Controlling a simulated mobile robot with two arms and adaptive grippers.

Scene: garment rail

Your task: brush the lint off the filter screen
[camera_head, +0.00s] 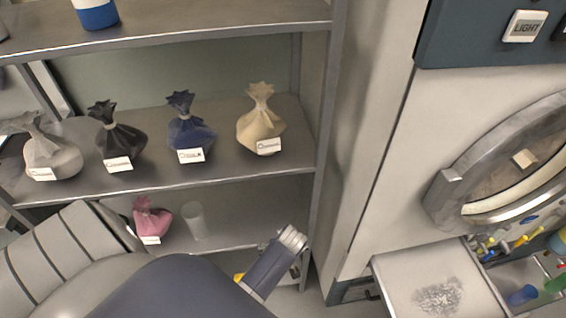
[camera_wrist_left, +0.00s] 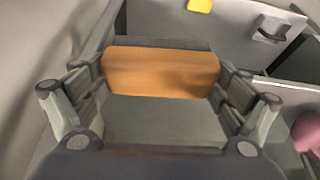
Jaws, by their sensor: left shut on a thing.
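The filter screen (camera_head: 400,275) is a pale, flat panel pulled out at the lower right of the head view, below the dryer's round door. A patch of grey lint (camera_head: 437,297) lies on it. In the left wrist view my left gripper (camera_wrist_left: 160,80) is shut on an orange-brown block (camera_wrist_left: 160,72), which looks like the wooden part of a brush. Bristles cannot be made out. In the head view my left arm comes in from the lower left, and I cannot make out its fingers or the held thing. My right gripper is not in view.
A shelf (camera_head: 230,178) holds several tied bags. A pink bag (camera_head: 152,218) and a clear cup (camera_head: 195,222) stand on the lower shelf. A bin (camera_head: 546,302) with colourful items adjoins the screen on the right. The dryer (camera_head: 390,180) stands behind the screen.

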